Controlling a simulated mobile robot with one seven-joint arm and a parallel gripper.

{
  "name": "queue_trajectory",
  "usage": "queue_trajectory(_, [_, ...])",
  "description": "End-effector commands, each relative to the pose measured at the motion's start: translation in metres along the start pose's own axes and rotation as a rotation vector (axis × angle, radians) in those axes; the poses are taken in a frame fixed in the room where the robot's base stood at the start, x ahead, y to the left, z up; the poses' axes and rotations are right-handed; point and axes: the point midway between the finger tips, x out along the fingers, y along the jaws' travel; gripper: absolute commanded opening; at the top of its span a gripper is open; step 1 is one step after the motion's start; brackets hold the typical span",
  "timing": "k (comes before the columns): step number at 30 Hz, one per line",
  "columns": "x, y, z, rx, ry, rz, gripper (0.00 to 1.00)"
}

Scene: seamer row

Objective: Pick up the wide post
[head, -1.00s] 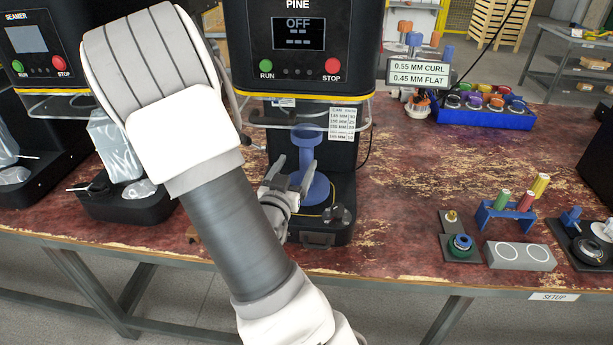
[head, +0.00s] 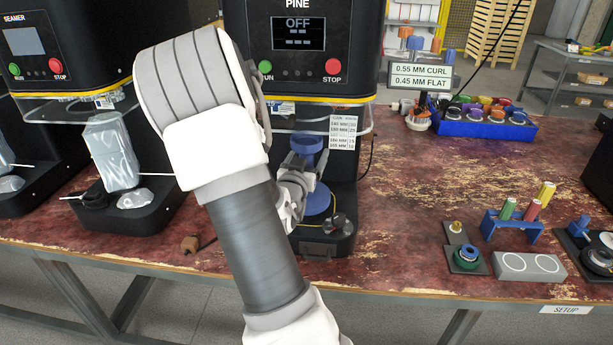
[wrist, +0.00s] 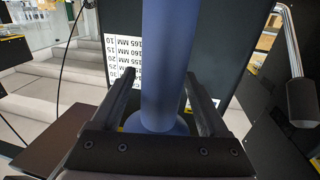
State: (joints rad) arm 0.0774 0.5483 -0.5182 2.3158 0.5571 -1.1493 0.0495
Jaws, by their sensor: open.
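The wide post, blue with a flared cup-like top (head: 308,143) and a broad round base, stands upright in the black PINE machine. My gripper (head: 307,180) is at the height of its shaft and hides part of it. In the wrist view the blue shaft (wrist: 168,50) runs between the two open fingers of my gripper (wrist: 158,78), one on each side. A narrow gap shows at the left finger; I cannot tell whether the right finger touches the shaft.
The PINE machine (head: 300,75) reads OFF and overhangs the post. A paper label (head: 343,132) hangs behind it. A knob (head: 338,222) sits at the machine's front right. Another seamer (head: 60,60) stands left. A blue rack (head: 512,226) with coloured posts stands right; the table between is clear.

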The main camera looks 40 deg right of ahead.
Motion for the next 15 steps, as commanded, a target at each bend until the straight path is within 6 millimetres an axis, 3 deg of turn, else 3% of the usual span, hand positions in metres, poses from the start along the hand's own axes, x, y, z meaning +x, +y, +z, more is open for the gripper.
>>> queue_trajectory(5, [0.0,-0.0001,-0.0001,0.0,0.0,0.0,0.78])
queue_trajectory(15, [-0.0002,-0.0002,-0.0001,0.0,0.0,0.0,0.17])
